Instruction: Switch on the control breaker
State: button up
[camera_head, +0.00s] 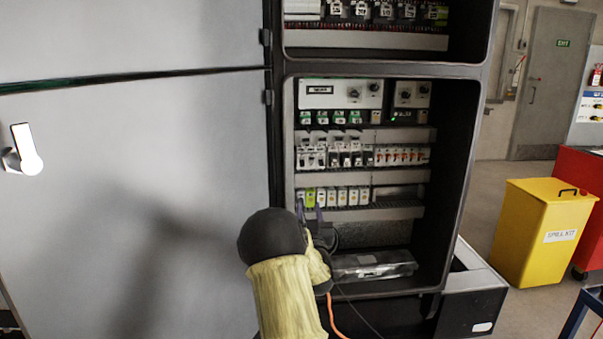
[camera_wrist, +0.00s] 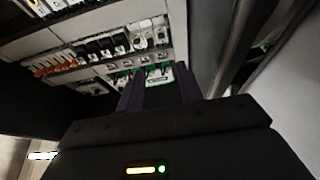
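The open cabinet (camera_head: 455,200) holds a middle row of small breakers (camera_head: 365,157): white ones at left, dark-levered ones in the middle, orange-levered ones at right. This row also shows upside down in the wrist view (camera_wrist: 100,48). Labels are too small to read, so I cannot tell which is the control breaker or how its lever stands. My gripper (camera_head: 309,210) is in front of the cabinet's lower left, by the left end of the lower terminal row (camera_head: 345,196).
Green-fronted parts (camera_head: 330,118) and a panel with knobs (camera_head: 340,92) sit above the breakers. A clear-wrapped box (camera_head: 374,265) lies on the cabinet floor. The cabinet's left edge and a grey door (camera_head: 130,180) are close to my arm. A yellow spill kit bin (camera_head: 540,230) stands right.

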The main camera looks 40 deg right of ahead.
aim_at(302, 160)
jog(key=x, duration=1.7)
jog(key=shift+w+p, duration=0.35)
jog(key=shift+p, duration=0.05)
jog(key=shift+f, duration=0.1)
jog(key=shift+c, duration=0.3)
grip_shut()
